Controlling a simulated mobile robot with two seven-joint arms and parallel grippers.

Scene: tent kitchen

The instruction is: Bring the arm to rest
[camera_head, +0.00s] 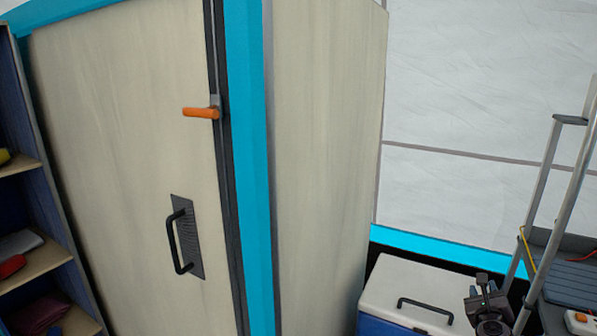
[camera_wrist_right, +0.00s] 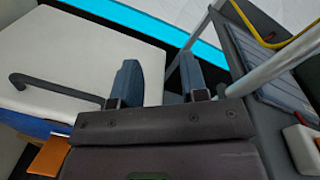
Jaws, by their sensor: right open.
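My right gripper (camera_head: 487,290) shows at the lower right of the head view, in front of the right end of a white-lidded cooler (camera_head: 420,282). In the right wrist view its two blue-grey fingers (camera_wrist_right: 158,80) stand apart with nothing between them. The cooler's white lid (camera_wrist_right: 95,50) lies to the left of the fingers in that view. My left gripper is in neither view.
A tall cream cabinet (camera_head: 320,150) has a black handle (camera_head: 183,240) and an orange latch (camera_head: 201,113). Open shelves (camera_head: 35,262) stand at the left edge. A metal-framed rack (camera_head: 572,275) stands close on the right of my gripper.

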